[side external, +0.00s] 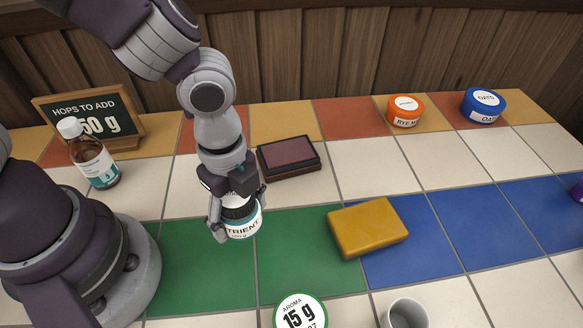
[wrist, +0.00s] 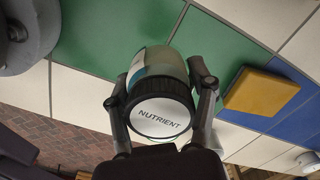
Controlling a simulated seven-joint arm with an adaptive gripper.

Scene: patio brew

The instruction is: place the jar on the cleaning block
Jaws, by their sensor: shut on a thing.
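The jar is labelled NUTRIENT (side external: 243,228), with a black lid and a white and teal label. In the wrist view its lid (wrist: 160,117) faces the camera between the fingers. My gripper (side external: 238,210) is shut on the jar from above, one finger on each side, over the green tiles. It also shows in the wrist view (wrist: 158,95). I cannot tell whether the jar's base touches the tiles. The yellow-orange block (side external: 367,228), which looks like the cleaning block, lies flat to the right, apart from the jar, across green and blue tiles. It shows in the wrist view (wrist: 260,92) with its top bare.
A dark framed pad (side external: 289,157) lies behind the jar. A bottle (side external: 95,155) and a chalkboard sign (side external: 92,117) stand left. Orange (side external: 405,111) and blue (side external: 483,106) tubs stand at the back right. An AROMA tub (side external: 300,312) and a cup (side external: 403,312) are in front.

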